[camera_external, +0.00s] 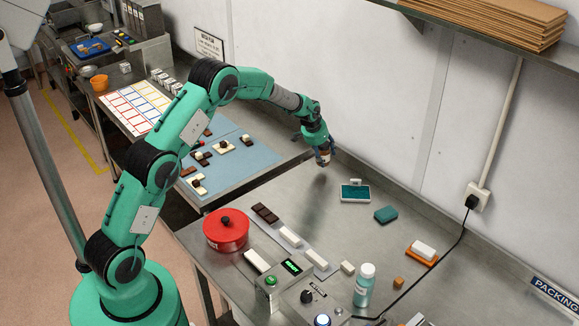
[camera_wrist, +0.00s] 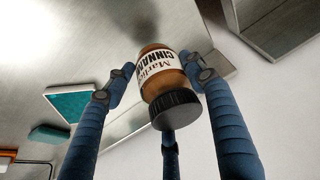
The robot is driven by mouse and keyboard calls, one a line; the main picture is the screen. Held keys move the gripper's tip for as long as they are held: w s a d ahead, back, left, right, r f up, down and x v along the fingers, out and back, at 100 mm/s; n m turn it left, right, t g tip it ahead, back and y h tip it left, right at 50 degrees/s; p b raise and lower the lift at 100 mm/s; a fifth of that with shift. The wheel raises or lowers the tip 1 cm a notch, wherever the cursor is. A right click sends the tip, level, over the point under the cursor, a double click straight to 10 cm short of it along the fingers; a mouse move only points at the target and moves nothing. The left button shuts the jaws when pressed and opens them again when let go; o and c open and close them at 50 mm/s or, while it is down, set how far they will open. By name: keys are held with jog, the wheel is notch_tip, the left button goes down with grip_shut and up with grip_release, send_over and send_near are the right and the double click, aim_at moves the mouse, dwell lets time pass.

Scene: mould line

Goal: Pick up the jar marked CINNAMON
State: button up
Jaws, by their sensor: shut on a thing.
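The cinnamon jar (camera_wrist: 160,75) has brown contents, a black ribbed lid and a white label on which CINNAM can be read in the wrist view. My gripper (camera_wrist: 158,80) is shut on the jar, with blue fingers on both sides of it and another finger behind the lid. In the external view the jar (camera_external: 325,158) is small and partly hidden by my gripper (camera_external: 322,150). It is held in the air above the back of the steel table (camera_external: 420,215), near the wall, and a dark shadow lies on the table below it.
A teal ink pad (camera_external: 355,193) and a teal block (camera_external: 386,214) lie right of the jar. A red pot (camera_external: 226,230), a control box (camera_external: 278,280), a bottle (camera_external: 364,285) and an orange tray (camera_external: 421,254) stand nearer the front. A shelf with cardboard (camera_external: 500,20) hangs above.

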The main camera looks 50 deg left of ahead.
jog(key=s+d+r, duration=0.1)
jog(key=s+d, duration=0.1)
jog(key=s, duration=1.2)
jog(key=shift+s+r, duration=0.15)
jog(key=shift+s, duration=0.05)
jog(key=shift+d, duration=0.1)
